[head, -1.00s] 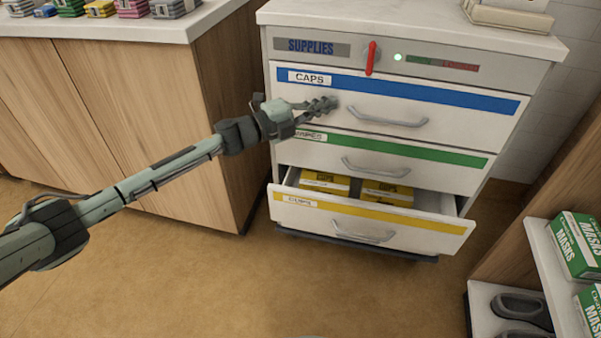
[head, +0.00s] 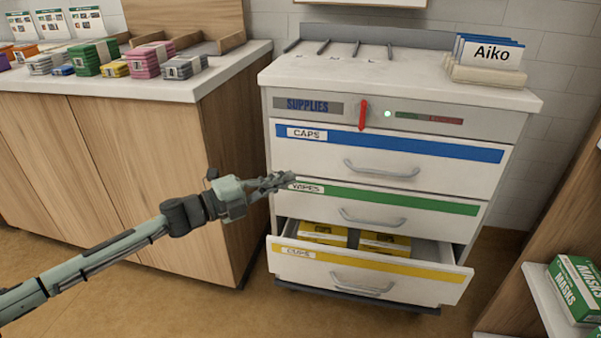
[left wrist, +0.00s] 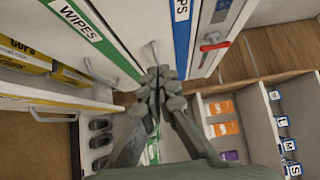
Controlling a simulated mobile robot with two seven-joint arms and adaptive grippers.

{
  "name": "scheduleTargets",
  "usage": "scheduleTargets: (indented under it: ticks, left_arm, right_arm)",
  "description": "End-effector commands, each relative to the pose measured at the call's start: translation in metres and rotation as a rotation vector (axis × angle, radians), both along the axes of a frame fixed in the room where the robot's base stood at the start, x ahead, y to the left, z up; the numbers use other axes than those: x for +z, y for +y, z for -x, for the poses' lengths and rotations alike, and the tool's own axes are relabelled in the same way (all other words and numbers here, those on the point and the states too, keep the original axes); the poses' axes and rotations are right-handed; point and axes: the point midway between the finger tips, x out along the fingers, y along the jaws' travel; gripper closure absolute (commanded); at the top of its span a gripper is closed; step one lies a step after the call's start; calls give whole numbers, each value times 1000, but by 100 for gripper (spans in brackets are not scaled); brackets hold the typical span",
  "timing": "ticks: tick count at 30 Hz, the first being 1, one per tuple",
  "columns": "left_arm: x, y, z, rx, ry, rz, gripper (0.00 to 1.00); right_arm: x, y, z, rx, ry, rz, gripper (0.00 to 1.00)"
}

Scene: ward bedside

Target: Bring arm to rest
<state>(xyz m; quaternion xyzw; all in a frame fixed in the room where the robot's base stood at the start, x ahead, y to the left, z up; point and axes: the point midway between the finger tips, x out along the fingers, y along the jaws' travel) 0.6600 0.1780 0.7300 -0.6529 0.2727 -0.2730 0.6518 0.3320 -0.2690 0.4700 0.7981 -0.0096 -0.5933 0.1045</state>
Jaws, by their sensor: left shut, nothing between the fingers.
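My left gripper (head: 280,181) is shut and empty. In the head view its fingertips are in front of the left side of the supply cart (head: 520,125), by the green WIPES drawer (head: 400,202). In the left wrist view my left gripper (left wrist: 160,80) shows with its fingers together, and the WIPES label is beyond it. I cannot tell whether the fingertips touch the drawer front. My right gripper is not in view.
The yellow CUPS drawer (head: 420,272) stands open with yellow boxes inside. The blue CAPS drawer (head: 400,150) is closed. A wooden counter (head: 80,150) with coloured packs stands left. A shelf with a green MASKS box (head: 575,288) stands right. Floor shows between them.

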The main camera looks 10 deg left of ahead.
Motion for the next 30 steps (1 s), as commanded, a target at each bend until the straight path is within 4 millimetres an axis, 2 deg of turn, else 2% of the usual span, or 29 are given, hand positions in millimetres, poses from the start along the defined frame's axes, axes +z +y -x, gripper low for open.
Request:
scheduleTargets:
  ticks: [5,8,11,12,14,15,17,18,21,25,27,30]
  left_arm:
    - [-16,-1,2,118,91,100,100]
    - [-48,5,5,314,250,246,100]
    - [-101,27,29,578,482,412,100]
    - [-125,38,45,687,583,470,100]
    - [-158,53,73,833,718,539,100]
    - [-179,61,94,922,802,576,100]
    - [-207,71,129,1048,925,621,100]
    - [-224,77,154,1129,1003,647,100]
    - [-257,86,216,1307,1176,691,100]
    - [-281,90,281,1478,1340,718,100]
    - [-288,91,306,1539,1399,724,100]
    - [-292,91,326,1591,1447,726,100]
  right_arm:
    - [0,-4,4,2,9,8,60]
    - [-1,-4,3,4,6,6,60]
    - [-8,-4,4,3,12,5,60]
    - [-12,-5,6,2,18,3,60]
    - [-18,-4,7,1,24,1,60]
    - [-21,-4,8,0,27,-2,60]
    - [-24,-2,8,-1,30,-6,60]
    - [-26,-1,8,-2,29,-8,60]
    - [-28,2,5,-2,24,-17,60]
    - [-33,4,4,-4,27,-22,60]
    - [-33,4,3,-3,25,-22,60]
    - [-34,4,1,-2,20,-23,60]
